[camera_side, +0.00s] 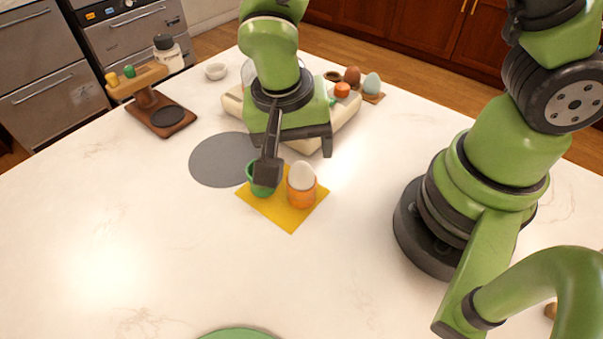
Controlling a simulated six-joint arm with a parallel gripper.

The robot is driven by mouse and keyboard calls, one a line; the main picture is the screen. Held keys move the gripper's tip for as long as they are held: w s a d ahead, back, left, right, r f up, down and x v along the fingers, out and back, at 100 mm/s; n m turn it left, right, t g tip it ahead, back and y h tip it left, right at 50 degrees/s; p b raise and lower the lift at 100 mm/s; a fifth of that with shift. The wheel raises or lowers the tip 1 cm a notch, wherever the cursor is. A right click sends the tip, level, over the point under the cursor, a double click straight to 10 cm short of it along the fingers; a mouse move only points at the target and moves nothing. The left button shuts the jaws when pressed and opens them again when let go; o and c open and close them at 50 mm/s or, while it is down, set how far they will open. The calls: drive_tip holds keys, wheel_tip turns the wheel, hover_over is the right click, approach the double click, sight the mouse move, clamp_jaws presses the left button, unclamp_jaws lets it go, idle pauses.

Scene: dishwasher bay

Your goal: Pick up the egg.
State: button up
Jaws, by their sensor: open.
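A white egg (301,175) stands upright in an orange cup (301,197) on a yellow square mat (289,223). A green cup (261,191) stands to its left on the same mat, partly hidden by a finger. My gripper (298,167) is open and points down at the mat. Its near left finger is in front of the green cup, and its other finger is up and to the right of the egg. I cannot tell whether either finger touches anything. The gap between the fingers looks empty.
A grey round disc (215,165) lies left of the mat. Behind my gripper is a cream tray (233,104), with a brown egg (352,76) and a pale blue egg (372,83) beyond. A wooden stand (150,98) is at the back left. The left front counter is clear.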

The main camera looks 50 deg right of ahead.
sight(299, 166)
drive_tip(key=f, duration=0.5)
drive_tip(key=shift+d, duration=0.35)
drive_tip(key=shift+c, duration=0.2)
drive_tip(key=c, duration=0.7)
